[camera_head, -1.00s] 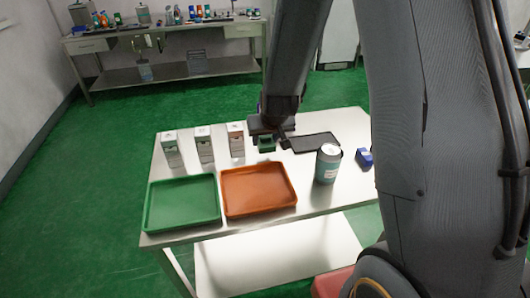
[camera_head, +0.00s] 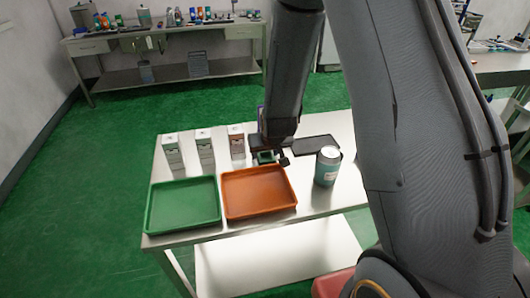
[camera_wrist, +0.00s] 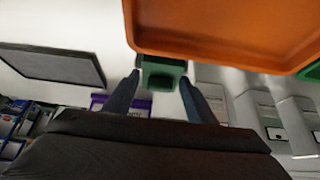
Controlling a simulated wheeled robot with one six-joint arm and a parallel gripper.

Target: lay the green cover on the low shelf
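The green cover (camera_wrist: 163,73) is a small dark green piece with a hollow-looking face. In the wrist view it sits between the fingertips of my gripper (camera_wrist: 160,80), which appear to touch both its sides. In the head view the green cover (camera_head: 265,157) shows small below my gripper (camera_head: 270,157), just behind the orange tray; the arm partly hides it. Whether it touches the table is not clear. The low shelf (camera_head: 280,258) is the pale board under the table, with its visible top bare.
A green tray (camera_head: 183,205) and an orange tray (camera_head: 258,192) lie on the table's near side. Three white boxes (camera_head: 205,148) stand behind them. A can (camera_head: 327,166) and a dark flat pad (camera_head: 318,143) are to the right. A purple item (camera_wrist: 140,105) is near the cover.

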